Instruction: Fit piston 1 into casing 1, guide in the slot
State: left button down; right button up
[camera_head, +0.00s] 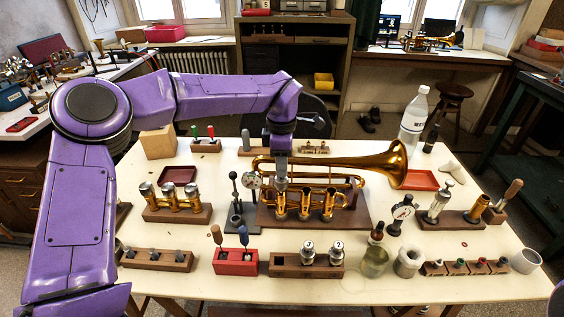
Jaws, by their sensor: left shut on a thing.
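The brass trumpet (340,166) lies on a dark wooden stand (362,219), bell to the right, with its valve casings standing upright. Casing 1 (280,209) is the leftmost of them. My left gripper (281,160) points down right above casing 1. It is shut on a slim grey part, likely piston 1 (281,182), whose lower end is at or just over the casing's mouth. I cannot tell whether it is inside, and the guide and slot are too small to see. Two pistons marked 3 and 2 (336,254) stand in the front wooden rack (285,265). My right gripper is out of view.
A lever tool (235,200) and a three-tube brass block (175,200) stand left of the trumpet.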

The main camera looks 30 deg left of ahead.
pick_arm(q)
jog(key=shift+f+b, duration=0.3)
jog(key=shift+f, duration=0.55)
jog(key=c, duration=0.8)
grip_release()
jog(key=shift+c, duration=0.2)
jog(key=shift+r, duration=0.1)
notch_tip(320, 180, up, 10)
jog(key=shift+r, duration=0.25)
